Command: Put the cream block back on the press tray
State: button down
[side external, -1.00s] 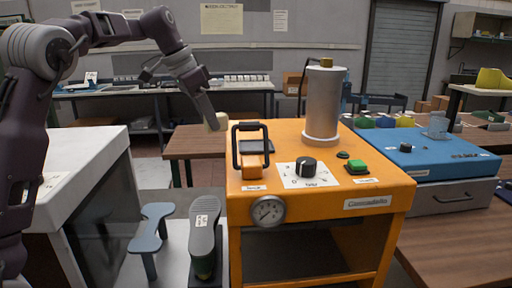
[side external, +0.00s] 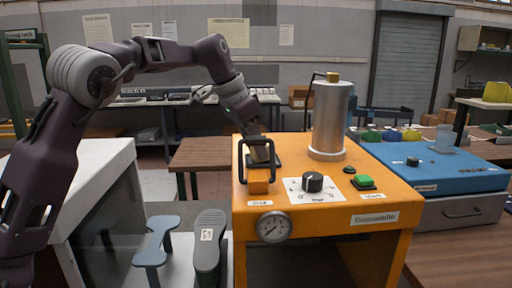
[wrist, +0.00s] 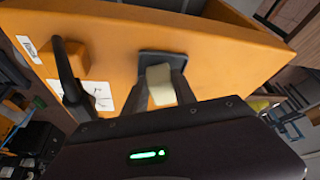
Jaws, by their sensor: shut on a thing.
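The cream block (wrist: 160,84) is between the two fingers of my gripper (wrist: 158,94) in the wrist view. My gripper is shut on it. The dark square press tray (wrist: 164,56) lies on the orange press top, right behind and under the block in that view. In the side view my gripper (side external: 261,152) points down at the tray (side external: 278,160), behind the black handle. The block (side external: 261,154) is partly hidden there by the handle and fingers. I cannot tell whether the block touches the tray.
The black handle (side external: 242,160) stands close in front of my gripper on the orange press (side external: 330,190). A grey cylinder (side external: 331,120) rises to the right, with a black knob (side external: 313,182) and green button (side external: 364,181) nearer.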

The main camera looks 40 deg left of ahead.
jog(key=shift+f, duration=0.25)
jog(key=c, duration=1)
grip_release()
jog(key=shift+r, duration=0.1)
jog(key=s+a+r+n, duration=0.2)
jog(key=s+r, duration=0.9)
jog(key=r, duration=0.2)
jog(key=s+d+f, duration=0.1)
jog(key=s+f, duration=0.5)
jog(key=s, duration=0.2)
jog(key=s+d+f+n+y, duration=0.1)
jog(key=s+d+f, duration=0.1)
jog(key=s+f, duration=0.4)
jog(key=s+d+f+n+t, duration=0.1)
jog(key=s+f, duration=0.5)
jog(key=s, duration=0.6)
jog(key=shift+d+f+y, duration=0.2)
jog(key=shift+f+y, duration=0.1)
jog(key=shift+y, duration=0.1)
